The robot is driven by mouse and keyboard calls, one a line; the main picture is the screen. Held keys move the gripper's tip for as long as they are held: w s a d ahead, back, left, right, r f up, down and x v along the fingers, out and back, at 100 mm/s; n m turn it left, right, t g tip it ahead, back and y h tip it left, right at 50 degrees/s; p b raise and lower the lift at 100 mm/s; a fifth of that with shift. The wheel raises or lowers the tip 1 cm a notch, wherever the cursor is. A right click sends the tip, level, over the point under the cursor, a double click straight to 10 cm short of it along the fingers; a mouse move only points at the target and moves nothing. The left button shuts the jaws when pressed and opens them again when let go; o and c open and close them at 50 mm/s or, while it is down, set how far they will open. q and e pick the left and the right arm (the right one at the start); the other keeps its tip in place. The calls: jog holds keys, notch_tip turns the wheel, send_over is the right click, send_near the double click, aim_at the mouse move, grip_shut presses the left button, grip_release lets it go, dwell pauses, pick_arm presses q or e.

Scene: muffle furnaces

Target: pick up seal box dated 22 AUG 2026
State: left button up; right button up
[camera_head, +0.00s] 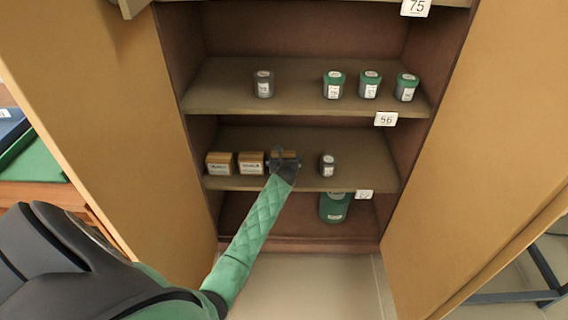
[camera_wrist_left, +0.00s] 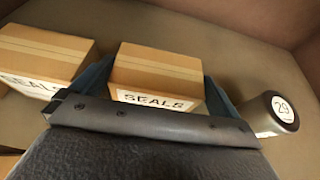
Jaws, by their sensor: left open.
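Three small brown seal boxes stand in a row on the lower-middle shelf: a left box (camera_head: 220,163), a middle box (camera_head: 250,162) and a right box (camera_head: 288,156). The right box is partly hidden by my left gripper (camera_head: 284,162). In the left wrist view, my open left gripper (camera_wrist_left: 155,95) has a finger on each side of the right box (camera_wrist_left: 158,72), whose label reads SEALS. The middle box (camera_wrist_left: 45,55) is just left of the left finger. Any dates are too small or hidden to read. My right gripper is out of view.
A grey jar (camera_head: 327,165), marked 29 in the left wrist view (camera_wrist_left: 270,113), stands close right of the gripper. The shelf above holds a grey jar (camera_head: 264,84) and three green-lidded jars (camera_head: 369,84). A green container (camera_head: 334,207) stands below. Open cabinet doors flank both sides.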

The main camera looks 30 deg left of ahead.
pick_arm(q)
jog(key=shift+x, duration=1.15)
jog(key=c, duration=0.7)
jog(key=shift+r, duration=0.15)
